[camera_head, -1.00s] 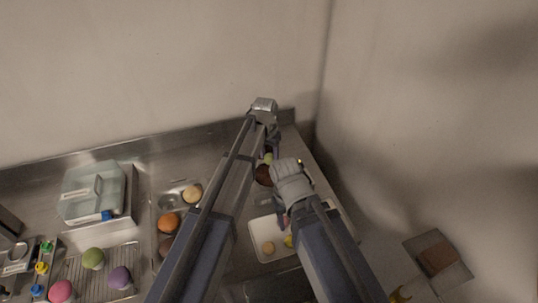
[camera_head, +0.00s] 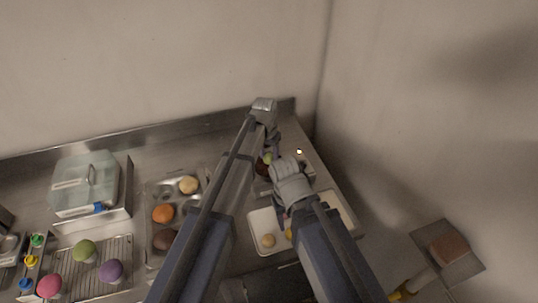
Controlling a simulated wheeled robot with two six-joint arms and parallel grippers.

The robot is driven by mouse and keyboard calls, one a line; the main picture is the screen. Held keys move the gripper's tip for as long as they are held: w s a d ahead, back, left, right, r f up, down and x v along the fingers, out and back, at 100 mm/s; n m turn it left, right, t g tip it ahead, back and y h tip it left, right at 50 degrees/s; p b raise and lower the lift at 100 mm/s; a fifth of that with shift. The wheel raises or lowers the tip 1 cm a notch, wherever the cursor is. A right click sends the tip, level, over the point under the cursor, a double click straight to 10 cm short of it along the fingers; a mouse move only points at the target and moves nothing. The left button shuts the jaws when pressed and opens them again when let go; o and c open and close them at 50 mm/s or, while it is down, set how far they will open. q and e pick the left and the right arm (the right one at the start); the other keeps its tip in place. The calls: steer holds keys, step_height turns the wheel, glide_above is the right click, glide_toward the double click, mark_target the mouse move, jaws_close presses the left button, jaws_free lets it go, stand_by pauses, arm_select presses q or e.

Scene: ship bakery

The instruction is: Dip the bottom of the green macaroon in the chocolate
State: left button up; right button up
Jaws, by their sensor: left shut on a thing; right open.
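My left gripper (camera_head: 272,148) is at the far end of the counter, shut on a small green macaroon (camera_head: 267,158). Only a little of this macaroon shows past the fingers and arm. The dark brown chocolate (camera_head: 262,168) lies just below it in the picture, partly hidden by my arms. I cannot tell whether the macaroon's bottom touches it. My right gripper (camera_head: 286,211) is open over the white tray, nearer than the left one, and nothing shows between its fingers.
A white tray (camera_head: 254,229) holds small yellowish pieces. A muffin tin (camera_head: 152,200) carries several round bakes. A wire rack (camera_head: 100,279) bears another green macaroon (camera_head: 84,251), a pink one (camera_head: 49,286) and a purple one (camera_head: 111,271). A lidded glass box (camera_head: 85,183) stands behind. Walls close the back and right.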

mark_target(269, 163)
arm_select(q)
steer(key=shift+f+b, duration=1.3)
steer(key=shift+f, duration=0.3)
arm_select(e)
steer(key=shift+f, duration=1.6)
arm_select(q)
steer(key=shift+f+b, duration=0.55)
arm_select(e)
steer(key=shift+f, duration=0.55)
arm_select(q)
steer(key=shift+r, duration=0.15)
arm_select(e)
steer(key=shift+r, duration=0.15)
arm_select(q)
steer(key=shift+r+p, duration=1.65)
steer(key=shift+p, duration=0.15)
arm_select(e)
steer(key=shift+r, duration=1.65)
arm_select(q)
step_height(269, 163, up, 6)
steer(key=p, duration=0.6)
arm_select(e)
step_height(269, 163, up, 6)
